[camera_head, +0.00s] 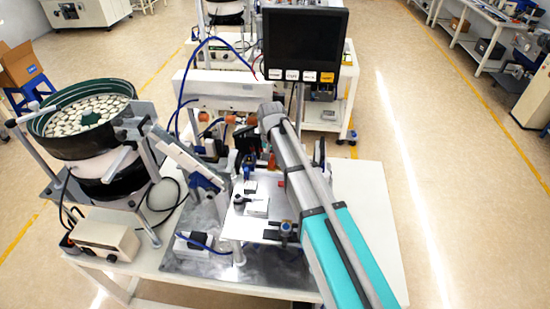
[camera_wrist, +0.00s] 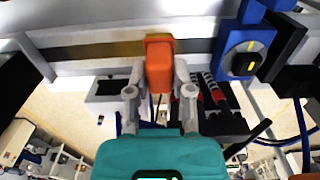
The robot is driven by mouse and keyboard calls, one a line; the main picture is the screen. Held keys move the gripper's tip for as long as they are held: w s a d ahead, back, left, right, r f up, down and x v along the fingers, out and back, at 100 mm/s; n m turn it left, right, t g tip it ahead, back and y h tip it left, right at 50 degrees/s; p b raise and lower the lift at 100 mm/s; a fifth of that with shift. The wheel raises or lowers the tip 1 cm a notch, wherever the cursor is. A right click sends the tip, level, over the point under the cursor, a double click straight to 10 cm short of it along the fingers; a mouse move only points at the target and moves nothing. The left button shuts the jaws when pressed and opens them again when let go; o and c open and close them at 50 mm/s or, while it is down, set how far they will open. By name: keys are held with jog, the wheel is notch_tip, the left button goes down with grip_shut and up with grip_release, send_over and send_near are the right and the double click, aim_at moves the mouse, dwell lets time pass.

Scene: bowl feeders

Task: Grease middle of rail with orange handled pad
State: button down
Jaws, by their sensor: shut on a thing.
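In the wrist view my gripper (camera_wrist: 160,80) is shut on the orange handle (camera_wrist: 159,60), with one grey finger on each side. The pad face beyond the handle is hidden. The handle's far end overlaps a long pale rail (camera_wrist: 70,30) with a brownish strip (camera_wrist: 100,49) along it, running across the view. I cannot tell whether the pad touches the rail. In the head view my arm hides the gripper and the held handle.
A blue-and-grey block (camera_wrist: 241,60) stands close on the right in the wrist view, with dark parts and cables below it. In the head view a bowl feeder (camera_head: 85,145) stands left, a monitor (camera_head: 305,45) behind, and the table's right side (camera_head: 360,200) is clear.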

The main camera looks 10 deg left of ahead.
jog(key=shift+a, duration=1.3)
jog(key=shift+s+d, duration=0.15)
jog(key=shift+d, duration=0.05)
jog(key=shift+d, duration=0.2)
jog(key=shift+w+d, duration=0.15)
jog(key=shift+d, duration=0.55)
jog(key=shift+w+d, duration=0.1)
jog(key=shift+d, duration=0.55)
jog(key=shift+d, duration=0.15)
jog(key=shift+d, duration=1.6)
jog(key=shift+d, duration=0.15)
jog(key=shift+w+d, duration=0.15)
jog(key=shift+d, duration=0.65)
jog(key=shift+w+d, duration=0.1)
jog(key=shift+d, duration=0.65)
